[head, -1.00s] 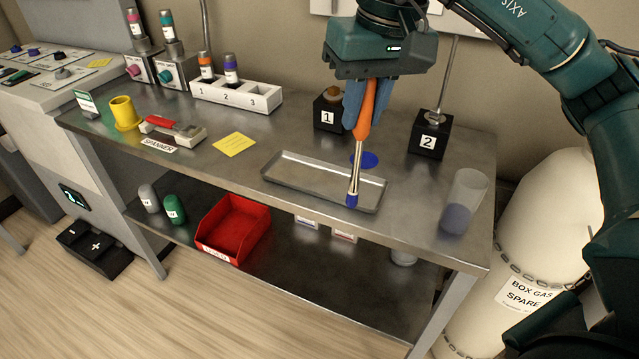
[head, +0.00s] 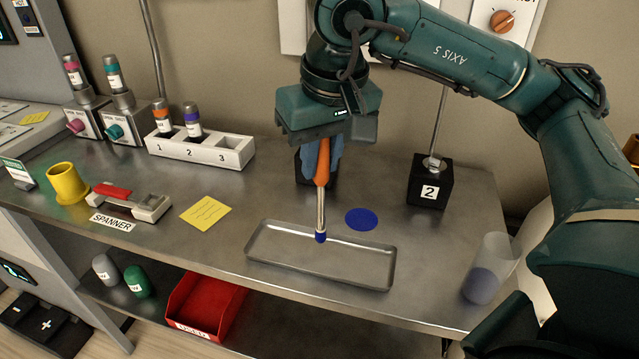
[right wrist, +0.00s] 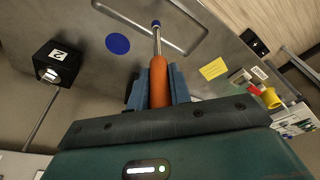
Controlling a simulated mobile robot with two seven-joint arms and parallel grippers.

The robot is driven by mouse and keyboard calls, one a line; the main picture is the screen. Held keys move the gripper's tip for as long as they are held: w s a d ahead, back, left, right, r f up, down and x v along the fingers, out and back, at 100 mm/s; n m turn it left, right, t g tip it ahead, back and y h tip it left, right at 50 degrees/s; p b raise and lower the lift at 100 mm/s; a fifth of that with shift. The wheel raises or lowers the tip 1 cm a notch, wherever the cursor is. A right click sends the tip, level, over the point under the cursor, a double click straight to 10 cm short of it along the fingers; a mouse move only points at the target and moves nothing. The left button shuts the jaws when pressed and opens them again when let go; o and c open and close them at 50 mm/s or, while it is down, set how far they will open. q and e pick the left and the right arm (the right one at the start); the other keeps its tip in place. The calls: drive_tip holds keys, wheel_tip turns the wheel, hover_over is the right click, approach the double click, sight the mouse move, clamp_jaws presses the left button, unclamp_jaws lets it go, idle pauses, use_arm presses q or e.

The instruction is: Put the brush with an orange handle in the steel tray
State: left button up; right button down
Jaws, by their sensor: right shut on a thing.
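The brush has an orange handle (head: 322,165), a metal shaft and a blue tip. My right gripper (head: 318,158) is shut on the handle and holds the brush tip down. The brush also shows in the right wrist view (right wrist: 158,80), between the blue fingers of my right gripper (right wrist: 158,86). The steel tray (head: 270,268) is a shallow empty rectangle at the front of the bench. In the head view the blue tip overlaps the tray's back part; I cannot tell its height above it. My left gripper is not in view.
A blue disc (head: 362,219) lies behind the tray. A black block marked 2 (head: 430,183) with a rod and a clear cup (head: 490,268) stand to the right. A yellow note (head: 206,213), a spanner holder (head: 130,202) and a numbered white rack (head: 200,150) are to the left.

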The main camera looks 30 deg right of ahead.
sight(321, 185)
drive_tip(key=x, duration=0.3)
drive_tip(key=shift+s+f, duration=0.15)
drive_tip(key=shift+s, duration=0.25)
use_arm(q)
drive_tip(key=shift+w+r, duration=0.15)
use_arm(e)
drive_tip(key=shift+f, duration=0.3)
drive_tip(key=shift+f+b, duration=0.25)
drive_tip(key=shift+b, duration=0.05)
drive_tip(key=c, duration=1.3)
unclamp_jaws()
drive_tip(key=shift+r, duration=0.1)
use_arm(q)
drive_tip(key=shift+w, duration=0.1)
use_arm(e)
drive_tip(key=shift+w, duration=0.1)
